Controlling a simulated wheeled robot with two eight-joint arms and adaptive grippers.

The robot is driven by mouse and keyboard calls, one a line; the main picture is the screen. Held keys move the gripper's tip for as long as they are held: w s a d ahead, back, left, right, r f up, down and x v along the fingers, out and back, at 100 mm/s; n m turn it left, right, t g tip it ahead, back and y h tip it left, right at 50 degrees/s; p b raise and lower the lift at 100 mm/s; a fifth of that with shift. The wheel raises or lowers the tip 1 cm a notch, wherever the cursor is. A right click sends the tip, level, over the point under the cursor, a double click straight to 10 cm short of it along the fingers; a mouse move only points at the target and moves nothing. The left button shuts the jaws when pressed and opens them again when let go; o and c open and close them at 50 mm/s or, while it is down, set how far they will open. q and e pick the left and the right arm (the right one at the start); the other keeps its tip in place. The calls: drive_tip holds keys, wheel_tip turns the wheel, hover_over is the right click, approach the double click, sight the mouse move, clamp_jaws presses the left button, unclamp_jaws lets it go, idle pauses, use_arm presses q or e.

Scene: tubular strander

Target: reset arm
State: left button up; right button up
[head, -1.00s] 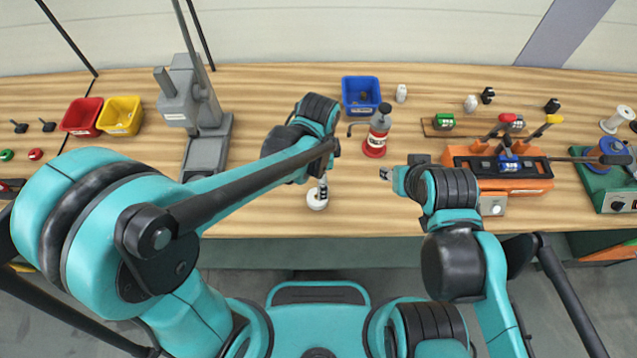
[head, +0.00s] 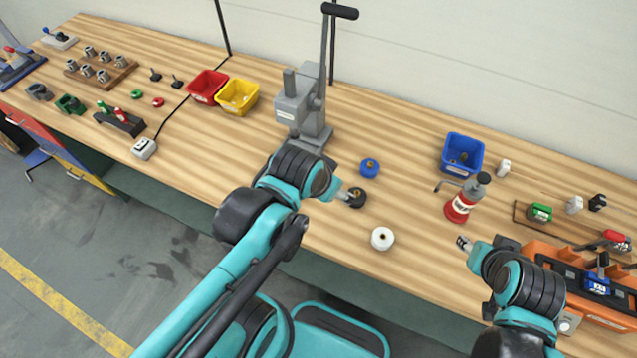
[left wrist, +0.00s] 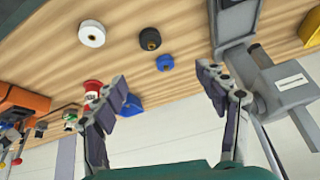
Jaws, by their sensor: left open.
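My left gripper (head: 345,197) is above the table, left of the white spool (head: 383,239). In the left wrist view its two fingers (left wrist: 162,92) are spread wide with nothing between them. A black round part (head: 357,197) appears beside the fingertips in the head view, but in the wrist view it lies apart on the table (left wrist: 150,39). A blue round part (head: 369,168) lies behind it.
The grey press (head: 303,108) stands behind my left arm, with red (head: 207,84) and yellow (head: 238,96) bins to its left. A blue bin (head: 462,154) stands behind the bottle. The orange fixture (head: 545,249) is close to my right arm. Table between press and blue bin is mostly clear.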

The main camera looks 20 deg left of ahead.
use_arm(q)
drive_tip(key=shift+s+a+r+n+t, duration=0.1)
drive_tip(key=shift+s+a+n+t, duration=0.2)
drive_tip(key=shift+a+n, duration=0.35)
drive_tip(key=shift+s+a+r+n+t, duration=0.1)
drive_tip(key=shift+s+a+n+t, duration=0.2)
drive_tip(key=shift+a+n, duration=0.3)
